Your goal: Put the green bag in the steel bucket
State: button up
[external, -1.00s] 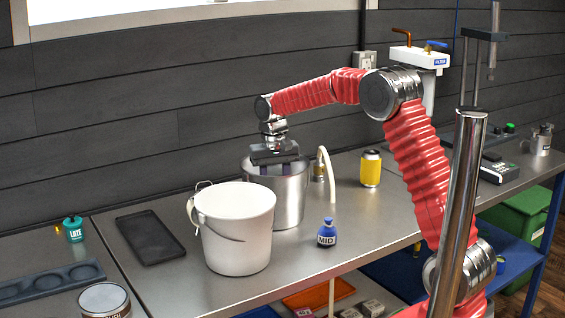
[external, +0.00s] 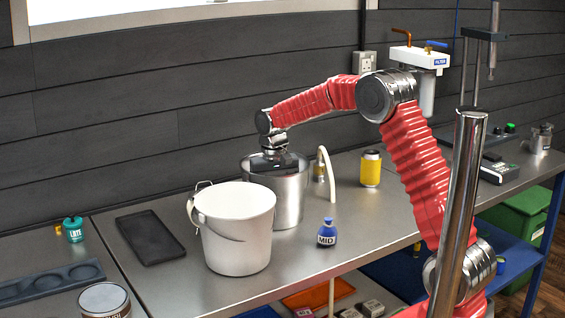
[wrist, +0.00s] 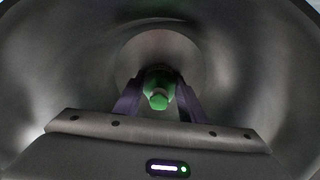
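The steel bucket (external: 291,195) stands on the bench behind the white bucket. My gripper (external: 274,163) points down into its mouth, and the fingers are hidden inside it in the external view. In the wrist view the steel bucket's inner wall (wrist: 60,75) surrounds my gripper (wrist: 160,80). The green bag (wrist: 158,97) is between the two purple-grey fingers, which are shut on its sides. The bag is inside the bucket wall's outline, above or near the round floor; its clearance from the floor cannot be told.
A white bucket (external: 236,240) with a handle stands directly in front. A blue MID bag (external: 327,232), a yellow can (external: 371,168) and a pale curved tube (external: 328,178) are to the right. A black tray (external: 150,238) and a teal LATE bag (external: 74,230) are to the left.

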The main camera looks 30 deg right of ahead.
jog(key=o, duration=0.4)
jog(key=shift+r, duration=0.15)
notch_tip(320, 180, up, 12)
jog(key=shift+a+f, duration=0.1)
dwell(0.5)
dwell(0.5)
